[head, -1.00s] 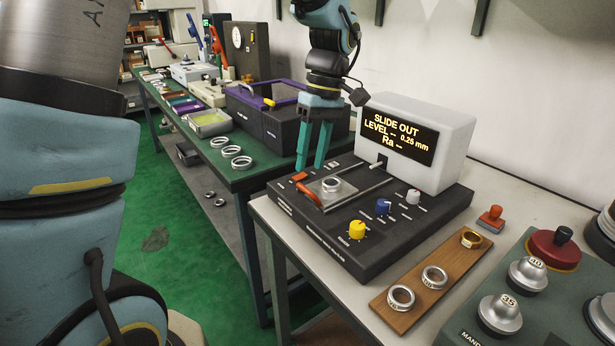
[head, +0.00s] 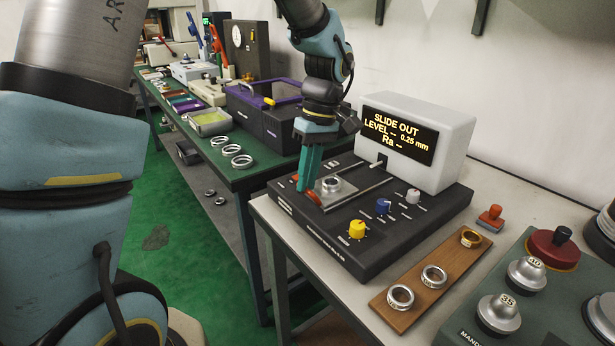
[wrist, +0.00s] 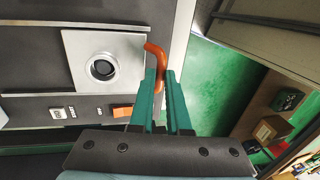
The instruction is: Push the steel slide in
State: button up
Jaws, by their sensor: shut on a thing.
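The steel slide (head: 344,184) is a square plate on rails on top of the dark tester, with a ring (head: 332,184) sitting on it. It also shows in the wrist view (wrist: 82,72), with the ring (wrist: 103,67) near its middle. An orange-red handle (head: 314,198) is at the slide's front edge; in the wrist view the handle (wrist: 155,50) curves down to my fingers. My gripper (head: 308,186), with teal fingers, is shut on the handle. The fingers hide part of the handle. The display (head: 399,134) reads "SLIDE OUT".
Yellow (head: 357,229) and blue (head: 383,206) knobs stand on the tester to the right of the slide. A wooden board (head: 405,312) with rings lies in front. A green bench (head: 245,172) with several rings is at the left, across a gap.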

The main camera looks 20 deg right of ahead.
grip_shut()
dwell(0.8)
jog(key=p, duration=0.3)
send_over(343, 182)
jog(key=shift+w+r, duration=0.1)
jog(key=o, duration=0.6)
grip_release()
jog(key=b+v, duration=0.1)
jog(key=v, duration=0.9)
jog(key=shift+r+b, duration=0.35)
jog(key=shift+b, duration=0.05)
